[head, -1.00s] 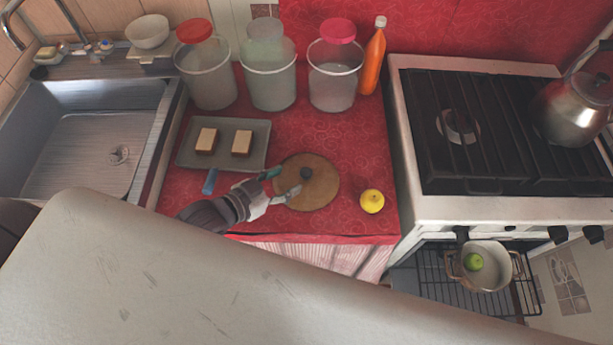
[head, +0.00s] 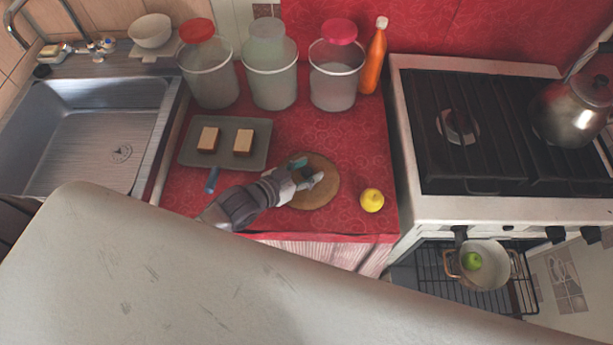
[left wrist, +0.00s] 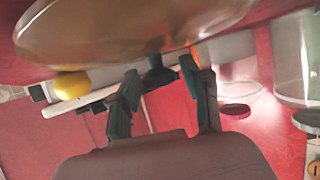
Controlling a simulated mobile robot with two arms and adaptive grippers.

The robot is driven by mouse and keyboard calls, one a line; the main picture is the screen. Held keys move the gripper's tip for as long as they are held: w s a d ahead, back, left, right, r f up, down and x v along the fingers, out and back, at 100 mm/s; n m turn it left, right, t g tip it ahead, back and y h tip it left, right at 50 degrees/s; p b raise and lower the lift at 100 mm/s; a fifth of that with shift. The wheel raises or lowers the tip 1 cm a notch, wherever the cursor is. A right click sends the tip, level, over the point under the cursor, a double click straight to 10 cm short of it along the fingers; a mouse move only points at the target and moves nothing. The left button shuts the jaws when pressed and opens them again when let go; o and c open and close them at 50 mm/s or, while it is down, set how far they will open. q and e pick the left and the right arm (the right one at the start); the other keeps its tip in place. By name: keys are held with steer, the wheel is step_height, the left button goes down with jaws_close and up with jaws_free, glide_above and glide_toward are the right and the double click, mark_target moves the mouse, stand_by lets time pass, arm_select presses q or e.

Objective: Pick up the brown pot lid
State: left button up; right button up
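The brown pot lid (head: 322,196), round with a dark knob, lies on the red counter. In the left wrist view the lid's brown disc (left wrist: 130,28) fills the top, with its dark knob (left wrist: 160,77) below it. My left gripper (head: 307,174) is over the lid in the head view and covers its knob there. In the left wrist view its two dark green fingers (left wrist: 168,88) are open, one on each side of the knob. I cannot tell whether they touch it. My right gripper is not in view.
A yellow lemon (head: 372,200) sits right of the lid. A grey tray (head: 226,160) with two pale-topped blocks lies left of it. Several lidded canisters and an orange bottle (head: 373,62) stand behind. The stove (head: 480,205) is right, the sink (head: 85,135) left.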

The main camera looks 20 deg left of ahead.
arm_select(q)
jaws_close()
steer(key=shift+r, duration=0.15)
